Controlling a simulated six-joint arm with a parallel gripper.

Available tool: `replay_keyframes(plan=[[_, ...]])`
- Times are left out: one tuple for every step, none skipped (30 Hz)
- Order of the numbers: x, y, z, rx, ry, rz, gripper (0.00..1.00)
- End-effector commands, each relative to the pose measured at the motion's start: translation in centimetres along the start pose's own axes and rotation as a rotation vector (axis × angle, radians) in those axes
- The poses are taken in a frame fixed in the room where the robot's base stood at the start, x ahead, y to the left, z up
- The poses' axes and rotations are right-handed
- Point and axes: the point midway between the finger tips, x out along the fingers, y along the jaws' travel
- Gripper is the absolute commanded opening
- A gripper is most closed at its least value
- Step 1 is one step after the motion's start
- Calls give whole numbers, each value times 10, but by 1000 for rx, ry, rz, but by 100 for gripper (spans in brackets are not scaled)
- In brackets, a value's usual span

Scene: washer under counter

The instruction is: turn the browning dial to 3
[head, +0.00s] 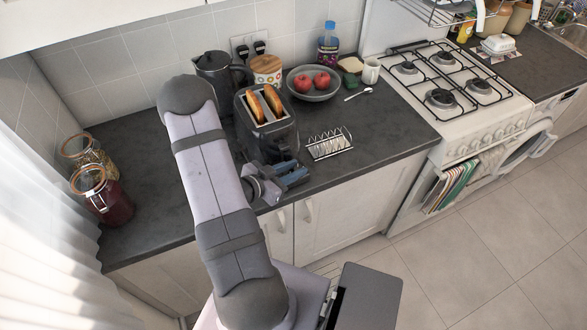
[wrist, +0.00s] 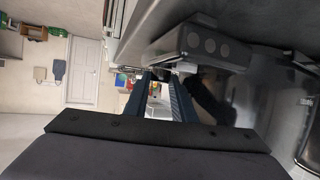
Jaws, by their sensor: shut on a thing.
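The dark grey toaster (head: 273,138) stands on the counter in the head view, with two browned bread slices (head: 264,104) sticking up from its slots. My gripper (head: 288,170) is at the lower front of the toaster. In the wrist view my gripper's two fingers (wrist: 160,82) reach up to the toaster front, beside a dark panel with round buttons (wrist: 207,44). The fingers are shut on the browning dial, which they mostly hide. The dial's pointer and numbers cannot be read in either view.
A wire toast rack (head: 328,144) stands right of my gripper. A kettle (head: 222,72) and a bowl of red fruit (head: 315,84) stand behind. Jars (head: 103,195) are at the far left. The counter right of the rack is clear.

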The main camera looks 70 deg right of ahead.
Motion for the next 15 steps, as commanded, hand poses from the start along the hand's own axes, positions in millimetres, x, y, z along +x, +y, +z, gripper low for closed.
replay_keyframes(plan=[[0,0,0,0,0,0,1],[0,0,0,0,0,0,1],[0,0,0,0,0,0,1],[0,0,0,0,0,0,1],[0,0,0,0,0,0,1],[0,0,0,0,0,0,1],[0,0,0,0,0,0,1],[0,0,0,0,0,0,1],[0,0,0,0,0,0,1],[0,0,0,0,0,0,1],[0,0,0,0,0,0,1],[0,0,0,0,0,0,1],[0,0,0,0,0,0,1],[0,0,0,0,0,0,30],[0,0,0,0,0,0,31]])
